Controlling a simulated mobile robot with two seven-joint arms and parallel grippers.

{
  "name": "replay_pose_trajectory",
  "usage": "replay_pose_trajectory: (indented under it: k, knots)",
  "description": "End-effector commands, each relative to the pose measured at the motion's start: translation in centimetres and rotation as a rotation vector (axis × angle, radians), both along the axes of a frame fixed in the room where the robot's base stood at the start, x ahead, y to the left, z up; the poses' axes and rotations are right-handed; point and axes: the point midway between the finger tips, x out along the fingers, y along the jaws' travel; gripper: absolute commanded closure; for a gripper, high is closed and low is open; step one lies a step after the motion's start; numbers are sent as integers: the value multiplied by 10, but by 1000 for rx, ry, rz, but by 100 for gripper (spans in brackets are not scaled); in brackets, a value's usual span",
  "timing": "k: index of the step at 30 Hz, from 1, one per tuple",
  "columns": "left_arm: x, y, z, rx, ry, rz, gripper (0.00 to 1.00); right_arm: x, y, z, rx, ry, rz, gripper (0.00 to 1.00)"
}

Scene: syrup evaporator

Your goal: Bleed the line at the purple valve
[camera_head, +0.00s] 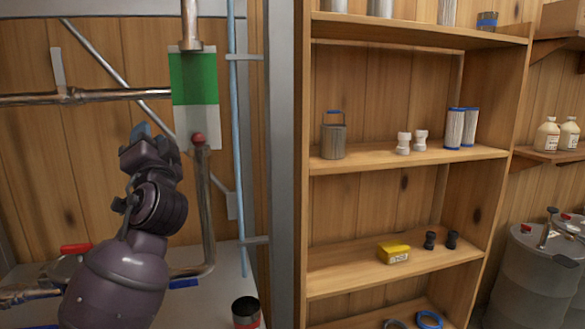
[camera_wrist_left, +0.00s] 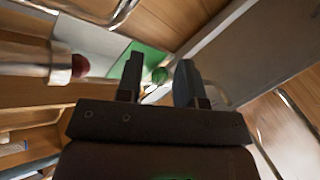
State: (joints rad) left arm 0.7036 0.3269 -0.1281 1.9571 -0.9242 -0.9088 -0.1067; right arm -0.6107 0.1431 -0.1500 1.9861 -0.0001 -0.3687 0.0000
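My left gripper (camera_head: 148,143) is raised in front of the pipework in the head view, a little left of the pipe with the red ball-shaped end (camera_head: 198,140). In the left wrist view its two dark fingers (camera_wrist_left: 158,84) stand apart, with no object visibly gripped. A small green round thing (camera_wrist_left: 160,75) shows in the gap, seemingly beyond the fingers. The red end (camera_wrist_left: 80,66) lies left of the fingers there, apart from them. I cannot make out a purple valve in either view. My right gripper is out of view.
A green and white panel (camera_head: 195,80) stands behind the pipe. A red handle (camera_head: 75,248) and a blue handle (camera_head: 184,283) sit low by the pipes. A can (camera_head: 245,311) stands at the bench front. A grey post (camera_head: 284,150) separates this from wooden shelves (camera_head: 400,162).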

Motion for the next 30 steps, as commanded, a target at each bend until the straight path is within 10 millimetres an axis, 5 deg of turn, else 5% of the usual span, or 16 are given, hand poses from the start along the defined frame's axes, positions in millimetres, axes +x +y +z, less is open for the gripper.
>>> replay_pose_trajectory:
  k: [3,14,21,30]
  knots:
    - [-8,14,-70,-107,134,-21,66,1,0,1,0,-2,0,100]
    - [-76,41,-257,-443,528,-42,66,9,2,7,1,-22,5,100]
    - [-155,46,-358,-673,787,-19,66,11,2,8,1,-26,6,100]
    - [-278,37,-445,-958,1090,37,66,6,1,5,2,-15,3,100]
